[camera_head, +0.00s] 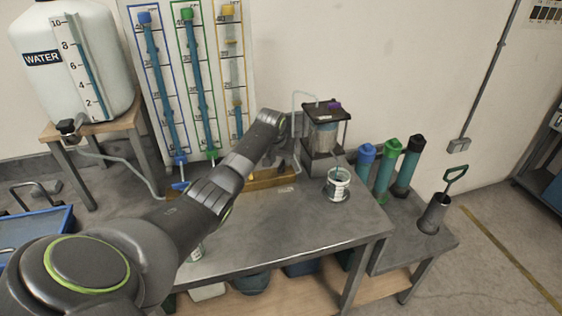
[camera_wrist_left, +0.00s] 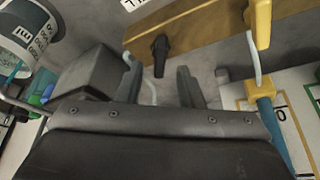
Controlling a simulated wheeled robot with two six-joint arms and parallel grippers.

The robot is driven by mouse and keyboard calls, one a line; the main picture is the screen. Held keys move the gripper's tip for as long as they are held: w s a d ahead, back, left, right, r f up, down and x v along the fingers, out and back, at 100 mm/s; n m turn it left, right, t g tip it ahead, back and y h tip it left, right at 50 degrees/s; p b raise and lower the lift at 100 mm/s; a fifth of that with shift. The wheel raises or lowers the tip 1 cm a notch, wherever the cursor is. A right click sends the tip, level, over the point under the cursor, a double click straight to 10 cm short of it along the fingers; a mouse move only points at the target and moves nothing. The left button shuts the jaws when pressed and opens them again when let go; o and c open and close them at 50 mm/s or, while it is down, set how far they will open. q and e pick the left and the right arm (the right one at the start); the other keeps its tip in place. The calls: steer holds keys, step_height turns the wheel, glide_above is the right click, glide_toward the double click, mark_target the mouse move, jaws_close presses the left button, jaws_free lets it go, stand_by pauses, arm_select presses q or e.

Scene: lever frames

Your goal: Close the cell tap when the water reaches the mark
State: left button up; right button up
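The cell (camera_head: 325,128), a clear box with a black lid, stands on the bench's back edge. A marked beaker (camera_head: 338,188) stands in front of it; it also shows in the left wrist view (camera_wrist_left: 30,38). Its water level is too small to read. In the left wrist view a black tap lever (camera_wrist_left: 160,52) sticks out of a wooden board (camera_wrist_left: 195,30). My left gripper (camera_wrist_left: 160,82) is open, its fingers apart either side of the lever's line, with no contact visible. In the head view its fingers are hard to see beside the cell. My right gripper is not in view.
A water tank (camera_head: 75,60) stands on a wooden stand at left. A rack with blue, green and yellow-capped tubes (camera_head: 190,75) stands behind my arm. Capped cylinders (camera_head: 385,165) stand right of the beaker. A yellow fitting (camera_wrist_left: 262,22) is near the gripper.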

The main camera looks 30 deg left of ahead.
arm_select(q)
steer(key=shift+x, duration=1.2)
jaws_close()
